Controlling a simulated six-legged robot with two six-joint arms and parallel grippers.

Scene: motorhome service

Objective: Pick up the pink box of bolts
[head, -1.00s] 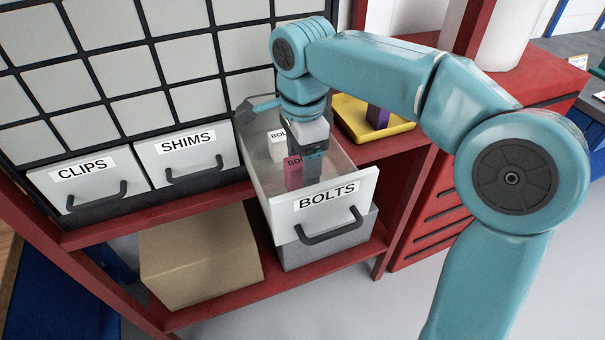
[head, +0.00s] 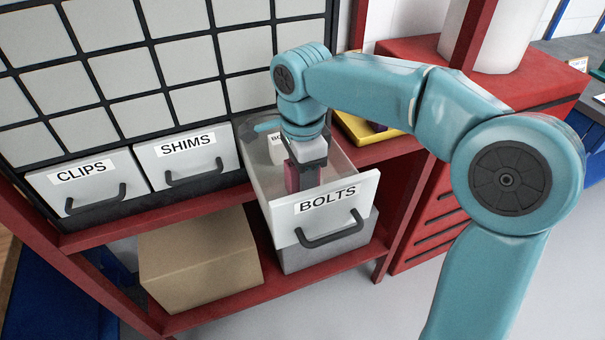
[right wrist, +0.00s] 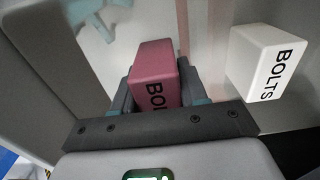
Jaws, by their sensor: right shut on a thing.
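The pink box of bolts (right wrist: 154,72) is between the fingers of my right gripper (right wrist: 158,98) in the right wrist view, its label partly covered by the gripper. In the head view a strip of the pink box (head: 291,177) shows beside my right gripper (head: 307,178), inside the open BOLTS drawer (head: 327,206). The gripper points down into the drawer and is shut on the box. I cannot tell whether the box touches the drawer floor. A white box labelled BOLTS (right wrist: 268,62) stands apart from it in the drawer. My left gripper is not in view.
The drawer walls surround the gripper closely. Closed CLIPS (head: 87,188) and SHIMS (head: 187,163) drawers are to the left. A cardboard box (head: 200,262) sits on the shelf below. A yellow tray (head: 357,129) lies behind the arm, near a red cabinet (head: 428,222).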

